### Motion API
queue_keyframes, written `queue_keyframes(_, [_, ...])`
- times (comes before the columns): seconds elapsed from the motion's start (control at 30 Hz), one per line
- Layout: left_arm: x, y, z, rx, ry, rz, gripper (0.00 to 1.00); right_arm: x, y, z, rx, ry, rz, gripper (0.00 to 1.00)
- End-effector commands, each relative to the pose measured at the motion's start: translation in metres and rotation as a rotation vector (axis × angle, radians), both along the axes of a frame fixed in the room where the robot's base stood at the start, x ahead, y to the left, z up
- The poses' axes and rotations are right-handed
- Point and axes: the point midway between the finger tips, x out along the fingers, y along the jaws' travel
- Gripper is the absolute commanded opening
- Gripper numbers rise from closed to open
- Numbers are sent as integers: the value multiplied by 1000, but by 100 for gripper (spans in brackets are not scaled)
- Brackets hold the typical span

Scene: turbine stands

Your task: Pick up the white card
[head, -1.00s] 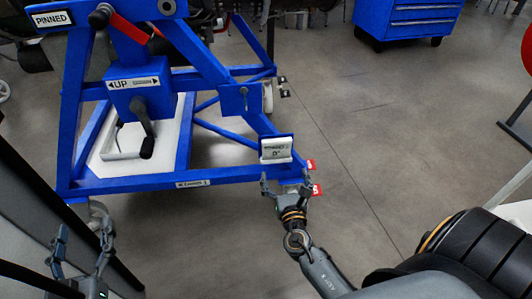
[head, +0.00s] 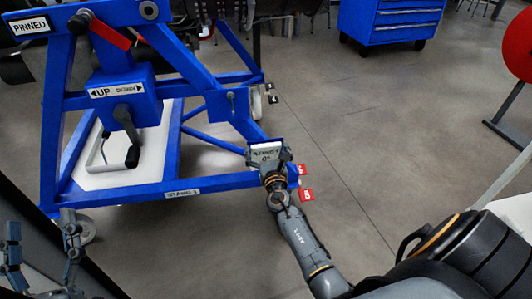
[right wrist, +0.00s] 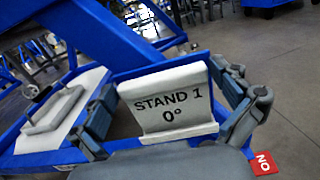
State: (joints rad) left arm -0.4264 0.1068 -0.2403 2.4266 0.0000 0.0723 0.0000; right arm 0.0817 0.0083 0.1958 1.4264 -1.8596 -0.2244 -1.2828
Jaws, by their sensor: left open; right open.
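The white card (head: 264,150) reads "STAND 1 0°" and sits upright in a blue holder at the front right corner of the blue stand. In the right wrist view the card (right wrist: 168,92) is in the middle, slightly tilted. My right gripper (head: 274,166) is in front of it and hides its lower part in the head view. In the right wrist view my right gripper (right wrist: 172,116) is open, with one finger on each side of the card. I cannot tell whether either finger touches it. My left gripper (head: 42,240) is open and empty at the lower left.
The blue stand (head: 120,193) fills the left side, with a crank handle (head: 128,140) and white base plate. Red tags (head: 306,194) hang at its right corner, close to my right gripper. A blue drawer cabinet (head: 388,24) stands at the back.

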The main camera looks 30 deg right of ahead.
Motion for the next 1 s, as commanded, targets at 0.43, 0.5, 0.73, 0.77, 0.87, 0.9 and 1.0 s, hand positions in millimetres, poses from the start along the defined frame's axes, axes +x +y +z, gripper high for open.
queue_keyframes(0.43, [-5, 0, 9, -16, -56, -2, 65, 8, -4, 0, 0, 1, 1, 86])
queue_keyframes(0.5, [-5, 0, 9, -16, -55, -2, 65, 8, -4, 0, 0, 1, 0, 71])
queue_keyframes(0.73, [-5, 0, 8, -15, -54, -2, 65, 8, -4, 0, 0, 0, 0, 67])
queue_keyframes(0.77, [-5, 0, 9, -15, -54, -2, 65, 8, -4, 0, 0, 0, 0, 67])
queue_keyframes(0.87, [-5, 0, 8, -14, -50, -2, 65, 9, -4, 1, 0, 0, 0, 67])
queue_keyframes(0.9, [-4, 0, 8, -13, -45, -3, 65, 9, -4, 1, 0, 0, 0, 67])
queue_keyframes(1.0, [-2, 0, 4, -6, -19, 0, 65, 9, -4, 3, 0, -1, 0, 67])
